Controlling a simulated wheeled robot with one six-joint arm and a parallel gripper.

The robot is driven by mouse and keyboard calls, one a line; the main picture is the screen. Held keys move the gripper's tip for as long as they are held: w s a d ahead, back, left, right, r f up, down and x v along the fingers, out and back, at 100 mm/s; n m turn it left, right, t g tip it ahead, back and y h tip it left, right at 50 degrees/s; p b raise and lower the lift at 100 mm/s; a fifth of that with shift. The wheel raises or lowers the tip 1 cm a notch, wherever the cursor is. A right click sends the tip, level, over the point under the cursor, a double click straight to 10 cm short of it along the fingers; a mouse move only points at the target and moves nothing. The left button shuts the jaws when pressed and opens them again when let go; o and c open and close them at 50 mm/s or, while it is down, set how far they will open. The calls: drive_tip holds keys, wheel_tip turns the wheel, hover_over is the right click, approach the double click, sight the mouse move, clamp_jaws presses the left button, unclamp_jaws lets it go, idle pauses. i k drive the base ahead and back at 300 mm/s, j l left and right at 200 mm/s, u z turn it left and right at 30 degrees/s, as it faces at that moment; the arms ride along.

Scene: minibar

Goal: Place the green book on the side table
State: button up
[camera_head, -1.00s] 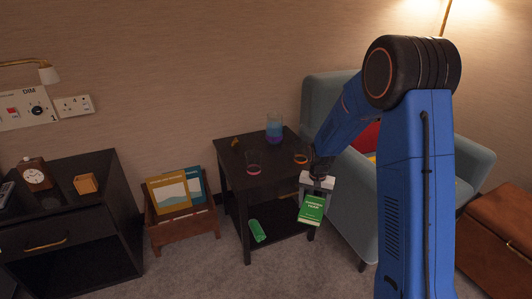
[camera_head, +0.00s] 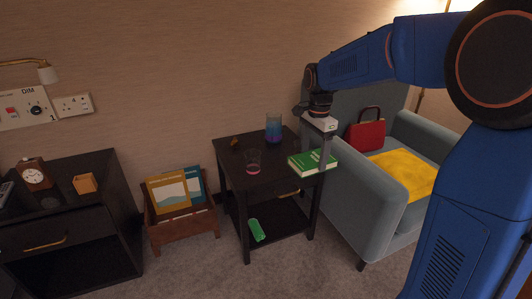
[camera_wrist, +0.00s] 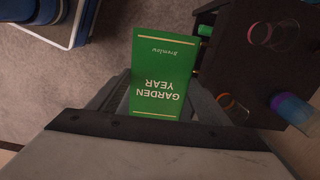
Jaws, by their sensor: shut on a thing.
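The green book (camera_head: 306,163), titled "Garden Year", is held flat by my gripper (camera_head: 323,158) at about tabletop height, near the right front edge of the dark side table (camera_head: 236,179). The wrist view shows the book (camera_wrist: 161,72) between my fingers, with carpet around it and the table (camera_wrist: 232,48) just to its right. I cannot tell whether book and table touch. A clear glass (camera_head: 253,161) and a blue-purple tumbler (camera_head: 274,127) stand on the tabletop. An orange-ringed glass (camera_wrist: 228,102) shows close to my gripper in the wrist view.
A green object (camera_head: 257,229) lies on the table's lower shelf. A grey-blue armchair (camera_head: 349,205) with a red bag (camera_head: 366,136) and yellow cloth (camera_head: 405,174) stands close on the right. A wooden rack (camera_head: 183,229) with books stands left of the table.

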sight(274, 161)
drive_tip(key=i+j, duration=0.25)
drive_tip(key=i, duration=0.25)
drive_tip(key=i+j, duration=0.2)
drive_tip(key=i, duration=0.25)
